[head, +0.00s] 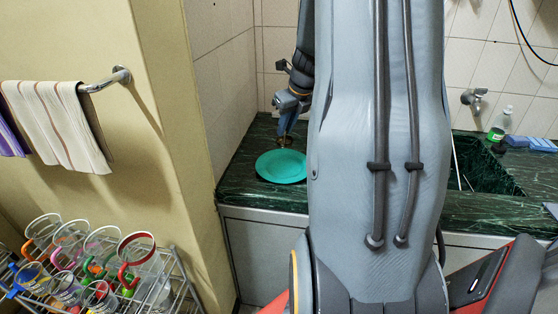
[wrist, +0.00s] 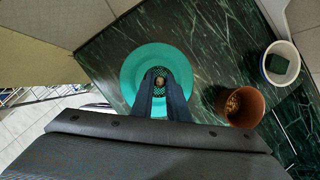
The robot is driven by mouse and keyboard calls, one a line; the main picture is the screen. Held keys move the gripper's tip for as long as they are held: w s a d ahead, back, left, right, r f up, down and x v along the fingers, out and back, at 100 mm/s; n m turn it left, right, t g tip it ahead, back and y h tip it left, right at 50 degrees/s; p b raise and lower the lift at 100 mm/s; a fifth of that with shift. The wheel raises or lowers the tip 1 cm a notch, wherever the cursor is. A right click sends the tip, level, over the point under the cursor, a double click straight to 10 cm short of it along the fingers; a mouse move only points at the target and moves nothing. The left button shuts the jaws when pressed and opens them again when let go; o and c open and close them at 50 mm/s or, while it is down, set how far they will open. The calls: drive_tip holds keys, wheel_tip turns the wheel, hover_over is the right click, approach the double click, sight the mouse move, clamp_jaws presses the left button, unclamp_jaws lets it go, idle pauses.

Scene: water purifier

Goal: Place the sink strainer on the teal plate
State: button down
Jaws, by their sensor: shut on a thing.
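The teal plate (head: 281,167) lies on the dark green marble counter, left of my arm in the head view. It also shows in the wrist view (wrist: 130,74), below my gripper. My gripper (head: 284,137) points down over the plate's far edge in the head view. In the wrist view the two fingers (wrist: 166,88) are shut on the sink strainer (wrist: 159,78), a small round meshed piece seen between the fingertips. Whether the strainer touches the plate cannot be told.
A brown pot (wrist: 245,106) and a white container (wrist: 281,63) stand right of the plate in the wrist view. A rack of cups (head: 95,265) is at lower left. A wall and towel (head: 62,125) are on the left. A bottle (head: 500,124) stands by the sink.

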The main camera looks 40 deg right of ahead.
wheel_tip(320, 180, down, 10)
drive_tip(key=shift+r+b, duration=0.1)
drive_tip(key=shift+b, duration=0.35)
drive_tip(key=shift+f, duration=0.2)
drive_tip(key=c, duration=1.7)
unclamp_jaws()
drive_tip(key=shift+r, duration=0.1)
